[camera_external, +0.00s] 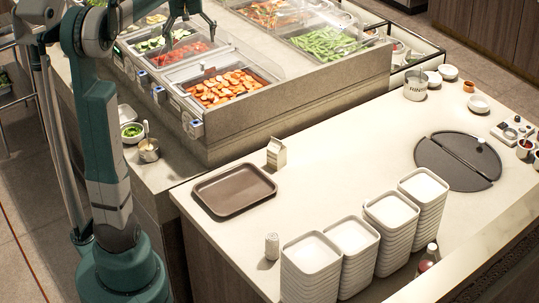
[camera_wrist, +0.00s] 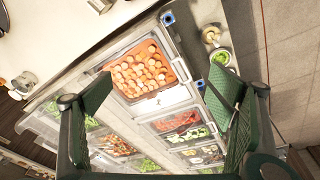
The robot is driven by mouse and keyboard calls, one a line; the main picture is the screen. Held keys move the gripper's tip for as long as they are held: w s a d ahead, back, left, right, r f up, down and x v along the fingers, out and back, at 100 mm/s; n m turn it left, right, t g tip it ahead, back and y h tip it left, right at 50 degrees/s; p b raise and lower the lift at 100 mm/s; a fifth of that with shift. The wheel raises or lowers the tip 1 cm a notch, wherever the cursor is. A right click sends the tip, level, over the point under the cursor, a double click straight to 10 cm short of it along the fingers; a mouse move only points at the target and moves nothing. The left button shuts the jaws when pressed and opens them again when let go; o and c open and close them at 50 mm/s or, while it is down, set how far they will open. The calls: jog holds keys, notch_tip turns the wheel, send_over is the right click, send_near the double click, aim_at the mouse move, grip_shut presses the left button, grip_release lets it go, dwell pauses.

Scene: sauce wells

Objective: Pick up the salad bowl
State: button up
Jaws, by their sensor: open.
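A small white bowl with green leafy contents (camera_external: 132,131) stands on the left ledge of the counter, beside the food wells. It also shows in the wrist view (camera_wrist: 222,57), near the upper right, beyond the right finger. It looks like the salad bowl, though I cannot be sure. My gripper (camera_external: 190,35) is in the air above the far-left wells, up and to the right of this bowl. In the wrist view my gripper (camera_wrist: 160,95) has its two fingers spread wide, with nothing held between them.
A small metal pot (camera_external: 149,150) with a handle stands close to the bowl. The orange-slice well (camera_external: 222,88) and red well (camera_external: 180,53) adjoin the ledge. A brown tray (camera_external: 235,190), a carton (camera_external: 276,153) and stacked white dishes (camera_external: 312,252) occupy the front counter.

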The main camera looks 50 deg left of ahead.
jog(key=s+a+f+n+g, duration=0.1)
jog(key=s+a+f+n, duration=0.15)
jog(key=a, duration=0.75)
jog(key=s+a+f+n, duration=0.1)
jog(key=s+a+f, duration=0.15)
jog(key=a, duration=0.75)
jog(key=n+h, duration=0.2)
jog(key=n, duration=0.1)
send_over(132, 133)
notch_tip(132, 133, down, 4)
jog(key=shift+g, duration=0.4)
jog(key=f, duration=3.6)
jog(key=shift+s+a, duration=0.15)
jog(key=shift+s, duration=0.05)
jog(key=shift+r, duration=0.1)
jog(key=shift+f, duration=1.3)
jog(key=shift+f, duration=0.1)
jog(key=shift+w+f, duration=0.15)
jog(key=shift+f, duration=2.35)
